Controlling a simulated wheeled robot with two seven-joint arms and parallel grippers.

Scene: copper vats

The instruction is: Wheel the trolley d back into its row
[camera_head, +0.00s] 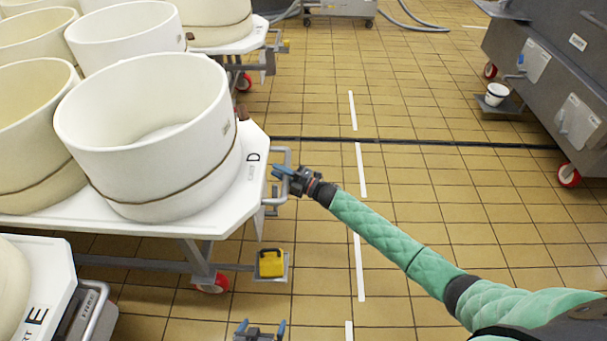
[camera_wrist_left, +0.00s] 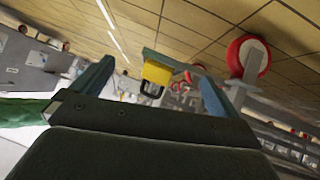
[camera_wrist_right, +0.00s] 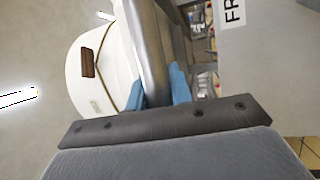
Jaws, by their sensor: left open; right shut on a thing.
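Trolley d (camera_head: 215,205) stands at the left of the head view, its white top marked with a D and carrying several white round moulds (camera_head: 150,130). My right gripper (camera_head: 281,173) is shut on the metal handle (camera_head: 276,200) at the trolley's right end. The handle bar also shows between the blue fingers in the right wrist view (camera_wrist_right: 150,50). My left gripper (camera_head: 259,328) is open and empty, low in the head view, below the trolley's yellow pedal (camera_head: 271,263). In the left wrist view the yellow pedal (camera_wrist_left: 156,74) shows beyond the open fingers.
Trolley E (camera_head: 40,290) stands close at the lower left. Another trolley (camera_head: 225,40) is behind. A grey machine (camera_head: 555,70) on red wheels stands at the right. The tiled floor between is clear, with a dashed white line (camera_head: 359,170) and a dark drain slot (camera_head: 420,143).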

